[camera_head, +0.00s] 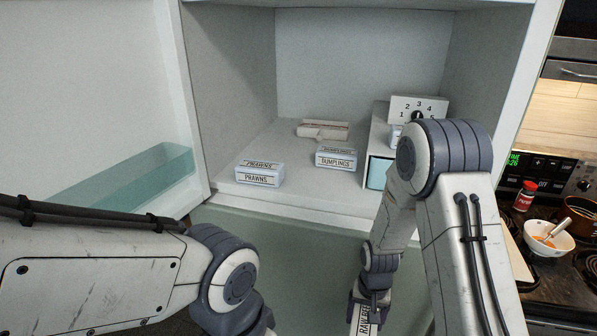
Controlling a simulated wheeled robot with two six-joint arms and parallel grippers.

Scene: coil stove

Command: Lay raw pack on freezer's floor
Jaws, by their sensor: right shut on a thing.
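The raw pack (361,321) is a white pack with a dark-lettered label starting "RAW". It shows at the bottom edge, partly cut off and partly covered by my gripper. My right gripper (370,300) is shut on it, below and in front of the freezer opening. The freezer's floor (268,155) is the pale base of the open compartment, with bare patches at the left and middle. My left arm comes in at the lower left, but its gripper fingers are out of the frame.
On the freezer floor lie a prawns box (259,174), a dumplings box (336,158) and a pale pack (323,130) behind. A white dial unit (418,107) stands at the right, partly behind my right arm. The open door (95,90) has a teal shelf. The stove (566,262) holds a bowl (541,248).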

